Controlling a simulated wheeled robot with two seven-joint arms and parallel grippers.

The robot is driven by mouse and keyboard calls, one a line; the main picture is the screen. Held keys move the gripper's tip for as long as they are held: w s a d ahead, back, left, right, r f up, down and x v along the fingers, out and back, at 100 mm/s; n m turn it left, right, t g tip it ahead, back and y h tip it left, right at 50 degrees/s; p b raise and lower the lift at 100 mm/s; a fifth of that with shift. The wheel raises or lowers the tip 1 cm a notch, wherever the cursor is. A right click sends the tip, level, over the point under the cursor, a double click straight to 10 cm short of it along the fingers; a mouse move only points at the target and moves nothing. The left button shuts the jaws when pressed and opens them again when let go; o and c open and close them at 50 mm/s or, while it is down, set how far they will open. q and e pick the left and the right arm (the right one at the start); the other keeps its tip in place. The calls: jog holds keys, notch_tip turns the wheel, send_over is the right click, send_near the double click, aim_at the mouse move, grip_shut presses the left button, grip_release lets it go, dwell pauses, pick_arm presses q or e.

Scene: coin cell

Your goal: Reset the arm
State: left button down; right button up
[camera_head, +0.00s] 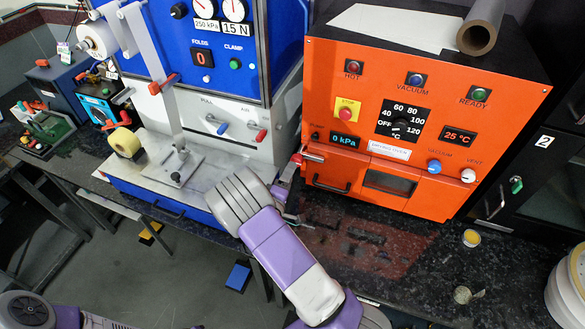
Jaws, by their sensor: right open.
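My right arm comes up from the bottom middle. Its right gripper (291,212) is small and partly hidden behind my grey wrist link, at the counter's front between the blue machine and the orange oven. It is open, and I see nothing held in it. The orange drying oven (330,95) stands just right of it, with a red-tipped lever (312,157) on its left side, close above the gripper. I cannot tell whether they touch. My left gripper is not in view; only part of my left arm shows at the lower left.
The blue machine (180,75) with a white base plate (165,165) stands left of my right arm. The dark speckled counter (390,245) is mostly clear before the oven, with a small yellow-topped round item (471,238) at right. A white round stack (568,290) stands at the right edge.

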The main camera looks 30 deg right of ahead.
jog(key=shift+s+a, duration=0.25)
dwell(0.3)
